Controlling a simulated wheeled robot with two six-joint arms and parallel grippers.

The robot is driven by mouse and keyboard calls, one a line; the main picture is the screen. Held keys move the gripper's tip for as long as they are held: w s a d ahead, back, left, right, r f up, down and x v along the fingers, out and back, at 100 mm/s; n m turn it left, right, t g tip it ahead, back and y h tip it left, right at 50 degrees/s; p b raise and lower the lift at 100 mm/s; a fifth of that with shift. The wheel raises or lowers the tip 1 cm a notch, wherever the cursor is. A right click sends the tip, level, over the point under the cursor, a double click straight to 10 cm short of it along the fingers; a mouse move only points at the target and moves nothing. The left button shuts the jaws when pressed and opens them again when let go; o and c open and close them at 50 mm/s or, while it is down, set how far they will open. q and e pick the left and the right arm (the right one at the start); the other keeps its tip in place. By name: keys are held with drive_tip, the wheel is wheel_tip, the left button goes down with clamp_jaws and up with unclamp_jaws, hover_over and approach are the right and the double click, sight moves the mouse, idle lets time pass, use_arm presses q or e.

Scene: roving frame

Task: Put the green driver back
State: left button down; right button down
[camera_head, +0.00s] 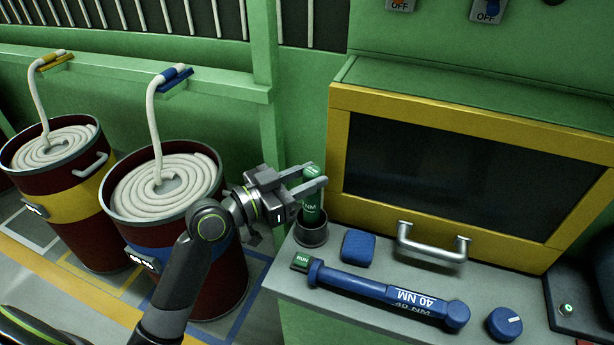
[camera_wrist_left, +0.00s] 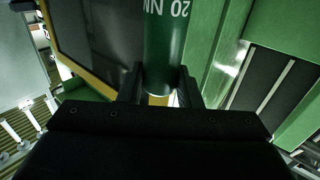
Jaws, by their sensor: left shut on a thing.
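The green driver (camera_head: 312,214), marked NM, is upright in my left gripper (camera_head: 316,178). The gripper is shut around its upper part. In the left wrist view the green driver (camera_wrist_left: 165,45) shows "20 NM" between the fingers of my left gripper (camera_wrist_left: 160,88). A dark round cup (camera_head: 311,234) stands on the grey bench directly below the driver. The driver's lower end is at the cup's mouth; I cannot tell how far inside it is. My right gripper is not in view.
On the bench (camera_head: 350,294) lie a blue 40 NM driver (camera_head: 380,290), a blue block (camera_head: 358,247), a green RUN button (camera_head: 301,261) and a blue knob (camera_head: 504,323). A yellow-framed dark window with a metal handle (camera_head: 432,245) stands behind. Drums with coiled rope (camera_head: 165,192) stand left.

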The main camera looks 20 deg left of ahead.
use_arm(q)
drive_tip(key=c, duration=0.9)
unclamp_jaws()
drive_tip(key=shift+c, duration=0.2)
drive_tip(key=shift+s+a+f, duration=0.1)
drive_tip(key=shift+s+a, duration=0.35)
drive_tip(key=b+v, duration=0.4)
drive_tip(key=v, duration=1.2)
drive_tip(key=shift+a, duration=0.1)
